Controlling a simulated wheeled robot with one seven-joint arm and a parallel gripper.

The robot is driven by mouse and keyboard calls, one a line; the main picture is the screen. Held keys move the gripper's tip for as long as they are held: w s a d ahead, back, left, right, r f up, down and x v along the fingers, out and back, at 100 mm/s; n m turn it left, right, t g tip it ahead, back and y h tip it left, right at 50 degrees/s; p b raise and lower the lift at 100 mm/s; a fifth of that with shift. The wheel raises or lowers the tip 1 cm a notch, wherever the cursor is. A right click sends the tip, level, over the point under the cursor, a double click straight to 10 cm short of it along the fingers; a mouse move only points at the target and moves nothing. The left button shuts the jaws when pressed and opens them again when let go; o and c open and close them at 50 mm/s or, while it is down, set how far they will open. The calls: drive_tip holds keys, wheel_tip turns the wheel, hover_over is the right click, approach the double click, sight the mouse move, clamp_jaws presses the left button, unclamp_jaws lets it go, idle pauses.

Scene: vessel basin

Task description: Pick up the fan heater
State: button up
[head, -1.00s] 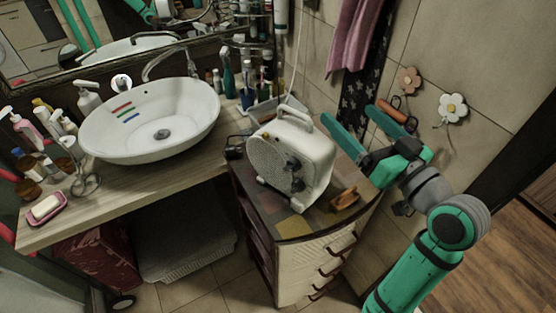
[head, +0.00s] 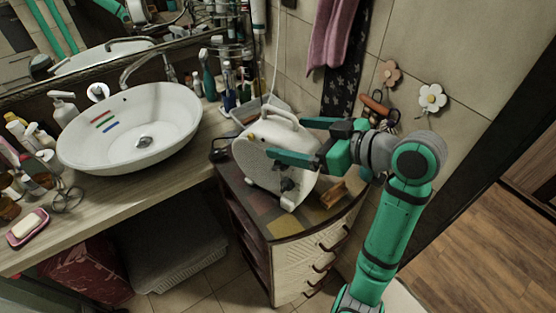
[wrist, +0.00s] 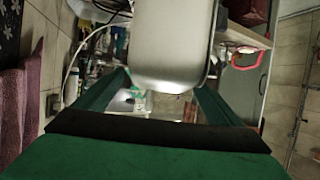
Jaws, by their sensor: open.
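The white fan heater (head: 262,165) stands upright on the small drawer cabinet (head: 285,227), its carry handle (head: 279,114) on top. My gripper (head: 286,138) is open at the heater's upper right. One green finger lies across the heater's front face, and the other is behind it near the handle. In the wrist view, the heater's pale body (wrist: 174,45) sits between and beyond the two spread fingers (wrist: 163,85). Whether either finger touches the heater I cannot tell. The heater's right side is partly hidden by my gripper.
A small orange-brown object (head: 333,193) lies on the cabinet right of the heater. The white basin (head: 130,130) stands on the wooden counter at left with bottles around it. A pale cord (head: 278,50) hangs behind the heater. Flower hooks (head: 432,97) are on the wall behind my arm.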

sight(279, 135)
drive_tip(key=shift+x, duration=2.65)
drive_tip(key=shift+d, duration=0.1)
drive_tip(key=c, duration=2.2)
drive_tip(key=shift+o, duration=0.2)
